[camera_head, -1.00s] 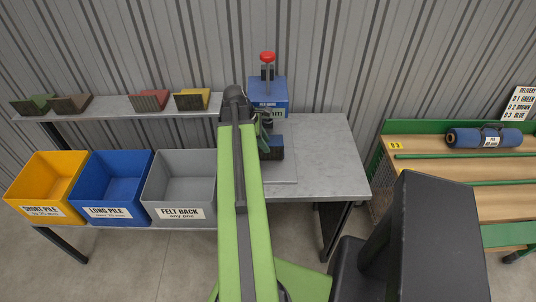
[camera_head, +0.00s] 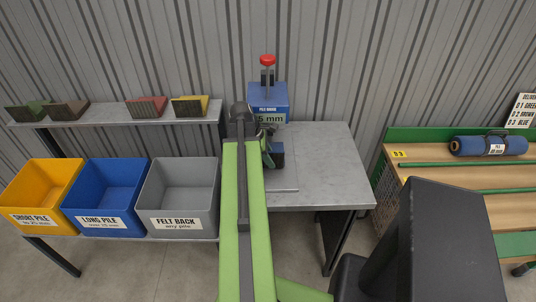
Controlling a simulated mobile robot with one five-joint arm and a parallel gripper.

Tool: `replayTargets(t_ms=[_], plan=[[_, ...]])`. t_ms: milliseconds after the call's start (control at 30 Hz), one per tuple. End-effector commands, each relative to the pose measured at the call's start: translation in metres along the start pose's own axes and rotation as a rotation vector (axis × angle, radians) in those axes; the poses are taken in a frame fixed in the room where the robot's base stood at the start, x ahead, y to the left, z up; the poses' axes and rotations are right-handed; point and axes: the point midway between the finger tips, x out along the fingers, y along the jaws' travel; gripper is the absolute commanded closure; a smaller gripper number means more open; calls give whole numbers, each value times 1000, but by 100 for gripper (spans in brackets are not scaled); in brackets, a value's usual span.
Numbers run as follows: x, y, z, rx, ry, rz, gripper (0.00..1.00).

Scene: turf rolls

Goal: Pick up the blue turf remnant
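My gripper (camera_head: 268,143) is at the arm's far end, right against or just beside the remnant. The fingers are small, dark and partly covered by the arm, so I cannot tell whether they grip it.
A blue pile gauge (camera_head: 267,98) with a red knob stands behind, its display partly hidden. Yellow (camera_head: 41,191), blue (camera_head: 106,193) and grey (camera_head: 178,193) bins stand left, below a shelf (camera_head: 115,111) with several remnants. A blue roll (camera_head: 488,146) lies on the right bench. The table's right side is clear.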

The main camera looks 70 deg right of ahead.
Motion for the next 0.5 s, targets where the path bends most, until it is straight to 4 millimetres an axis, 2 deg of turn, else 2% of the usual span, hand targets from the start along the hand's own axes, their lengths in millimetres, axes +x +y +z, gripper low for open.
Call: replayTargets(t_ms=[467, 500], plan=[[3, 0, -2, 0, 0, 0, 64], [3, 0, -2, 0, 0, 0, 68]])
